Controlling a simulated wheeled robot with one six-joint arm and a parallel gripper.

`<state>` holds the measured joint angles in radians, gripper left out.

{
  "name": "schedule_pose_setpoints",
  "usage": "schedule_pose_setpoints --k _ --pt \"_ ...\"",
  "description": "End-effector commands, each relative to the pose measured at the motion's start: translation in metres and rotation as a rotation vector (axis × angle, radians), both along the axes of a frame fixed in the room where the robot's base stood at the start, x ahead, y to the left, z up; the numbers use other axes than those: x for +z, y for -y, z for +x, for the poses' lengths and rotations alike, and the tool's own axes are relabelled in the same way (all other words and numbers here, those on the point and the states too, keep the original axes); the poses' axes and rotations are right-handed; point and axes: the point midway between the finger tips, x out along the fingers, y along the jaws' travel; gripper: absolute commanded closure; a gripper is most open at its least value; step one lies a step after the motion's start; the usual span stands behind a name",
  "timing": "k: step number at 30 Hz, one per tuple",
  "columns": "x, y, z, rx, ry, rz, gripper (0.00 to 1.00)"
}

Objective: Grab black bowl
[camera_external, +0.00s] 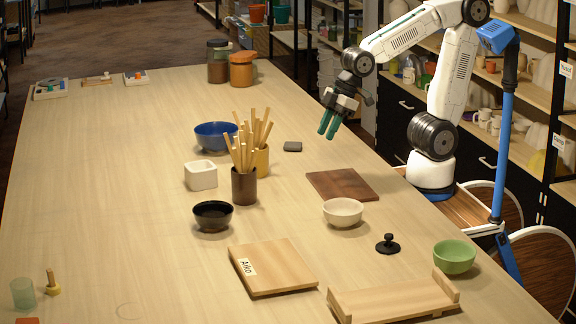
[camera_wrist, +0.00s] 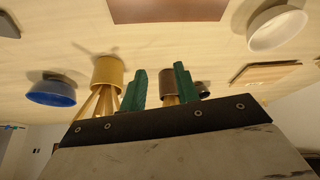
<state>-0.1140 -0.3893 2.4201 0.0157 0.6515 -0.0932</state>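The black bowl (camera_external: 212,215) stands upright on the table, left of the brown cup of sticks and in front of the white square cup. My gripper (camera_external: 328,129) has green fingers and is open and empty, held above the right side of the table, well apart from the bowl. Its fingers also show in the wrist view (camera_wrist: 160,72) with a gap between them.
A brown cup (camera_external: 244,187) and a yellow cup (camera_external: 261,160) with tall sticks stand between my gripper and the bowl. Nearby are a white square cup (camera_external: 200,176), blue bowl (camera_external: 216,136), cream bowl (camera_external: 343,212), dark board (camera_external: 342,184) and wooden board (camera_external: 272,267). Table left of the bowl is clear.

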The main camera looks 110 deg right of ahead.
Motion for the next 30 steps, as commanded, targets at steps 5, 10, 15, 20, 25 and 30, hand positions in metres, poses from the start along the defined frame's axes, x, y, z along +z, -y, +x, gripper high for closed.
schedule_pose_setpoints --k 5,10,15,20,25,30 --pt "-0.018 -0.044 0.096 0.105 0.189 0.004 0.69" --pt "-0.040 -0.092 0.174 0.192 0.380 0.010 0.69" --pt "-0.066 -0.139 0.229 0.259 0.554 0.017 0.69" --pt "-0.086 -0.170 0.257 0.299 0.674 0.021 0.69" --pt "-0.095 -0.186 0.269 0.317 0.738 0.022 0.69" --pt "-0.101 -0.191 0.283 0.318 0.746 0.022 0.69"
